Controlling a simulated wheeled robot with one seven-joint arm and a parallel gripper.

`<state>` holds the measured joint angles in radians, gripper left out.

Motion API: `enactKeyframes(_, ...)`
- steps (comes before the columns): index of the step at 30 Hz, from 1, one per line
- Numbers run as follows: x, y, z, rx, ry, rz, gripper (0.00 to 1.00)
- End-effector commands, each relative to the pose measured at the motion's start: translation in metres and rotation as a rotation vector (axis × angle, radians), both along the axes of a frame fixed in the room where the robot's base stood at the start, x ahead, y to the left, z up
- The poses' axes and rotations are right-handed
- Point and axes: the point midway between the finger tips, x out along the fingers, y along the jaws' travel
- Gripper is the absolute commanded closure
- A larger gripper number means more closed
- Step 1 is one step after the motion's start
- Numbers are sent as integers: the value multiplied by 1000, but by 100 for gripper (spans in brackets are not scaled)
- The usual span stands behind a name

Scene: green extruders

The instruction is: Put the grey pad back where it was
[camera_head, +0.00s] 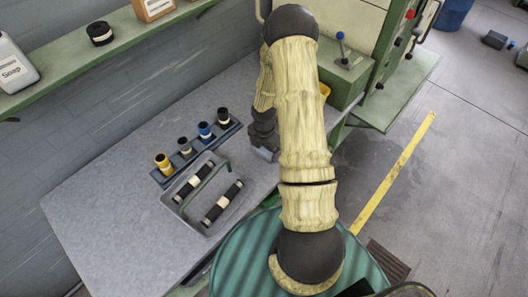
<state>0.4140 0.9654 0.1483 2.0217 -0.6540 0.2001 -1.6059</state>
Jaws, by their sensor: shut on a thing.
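My gripper (264,143) is at the end of my arm, low over the grey table and partly hidden by the arm's padded links. It is shut on a small grey piece (266,154), which looks like the grey pad. The fingers and most of the pad are too small and covered to show clearly. The gripper is to the right of a blue rack (163,181). I cannot tell whether the pad touches the table.
A green machine (345,75) stands behind right. The table's left part (95,205) is clear.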

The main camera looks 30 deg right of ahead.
Motion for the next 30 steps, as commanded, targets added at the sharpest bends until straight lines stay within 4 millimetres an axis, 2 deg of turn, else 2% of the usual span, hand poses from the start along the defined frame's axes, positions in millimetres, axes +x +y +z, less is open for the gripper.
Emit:
enactKeyframes(3, -1, -1, -16, 1, 4, -4, 36)
enactKeyframes(6, -1, -3, -24, 0, 1, -6, 36)
enactKeyframes(17, 0, -1, -29, 0, 0, -2, 36)
enactKeyframes(18, 0, -1, -29, 0, 0, -2, 12)
enactKeyframes(20, 0, -1, -28, 0, 0, -2, 1)
enactKeyframes(30, 0, -1, -23, 0, -1, -2, 0)
